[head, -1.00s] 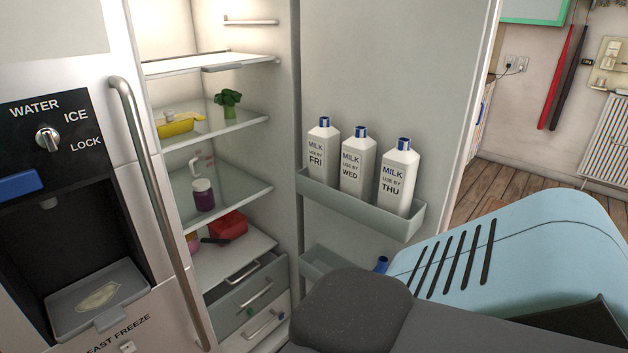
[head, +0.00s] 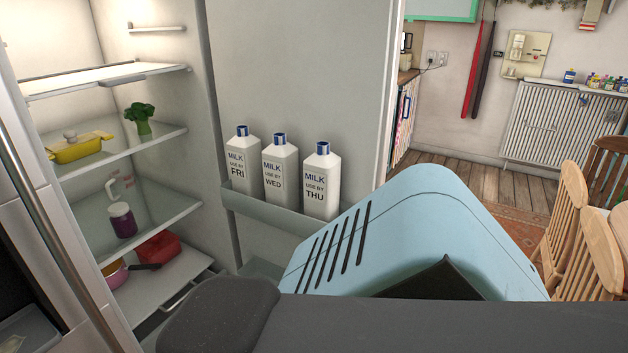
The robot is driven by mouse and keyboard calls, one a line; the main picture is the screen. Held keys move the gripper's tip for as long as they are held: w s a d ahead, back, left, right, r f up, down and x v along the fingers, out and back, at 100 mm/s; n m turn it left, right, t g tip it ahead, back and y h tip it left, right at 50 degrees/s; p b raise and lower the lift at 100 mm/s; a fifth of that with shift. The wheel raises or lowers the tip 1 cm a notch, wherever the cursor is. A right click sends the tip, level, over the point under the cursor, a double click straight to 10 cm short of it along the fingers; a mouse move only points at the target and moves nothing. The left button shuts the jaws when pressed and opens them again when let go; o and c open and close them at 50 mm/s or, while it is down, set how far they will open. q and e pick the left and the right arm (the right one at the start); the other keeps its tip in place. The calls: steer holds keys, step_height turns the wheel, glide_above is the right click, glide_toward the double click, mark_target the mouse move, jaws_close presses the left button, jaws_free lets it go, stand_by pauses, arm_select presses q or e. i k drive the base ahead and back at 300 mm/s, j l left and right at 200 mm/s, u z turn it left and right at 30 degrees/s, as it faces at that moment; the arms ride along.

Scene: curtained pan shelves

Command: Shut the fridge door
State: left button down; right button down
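The fridge door (head: 300,75) stands wide open, its inner side facing me. Its rack (head: 262,212) holds three white milk bottles (head: 280,168) marked FRI, WED and THU. The open fridge compartment (head: 160,200) is at the left, with lit shelves. My own blue and dark grey arm parts fill the lower right and hide the lower door. Neither gripper shows, so I cannot tell what they touch.
Shelves hold a yellow dish (head: 78,148), broccoli (head: 140,120), a purple jar (head: 122,220) and a red box (head: 158,248). A long handle (head: 55,230) is at the left. Wooden chairs (head: 580,240) and a radiator (head: 565,125) stand right. Some wooden floor (head: 470,172) is clear beyond the door.

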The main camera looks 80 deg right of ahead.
mark_target(311, 72)
steer(key=k+l, duration=0.15)
steer(key=l, duration=0.35)
steer(key=k+l, duration=0.15)
steer(key=l, duration=0.4)
steer(key=k+l, duration=0.15)
steer(key=l, duration=0.35)
steer(key=k+l, duration=0.1)
steer(key=l, duration=0.4)
steer(key=k+l, duration=0.15)
steer(key=l, duration=0.35)
steer(key=k+l, duration=0.15)
steer(key=l, duration=0.4)
steer(key=k+l, duration=0.15)
steer(key=l, duration=0.35)
steer(key=k+l, duration=0.15)
steer(key=l, duration=0.35)
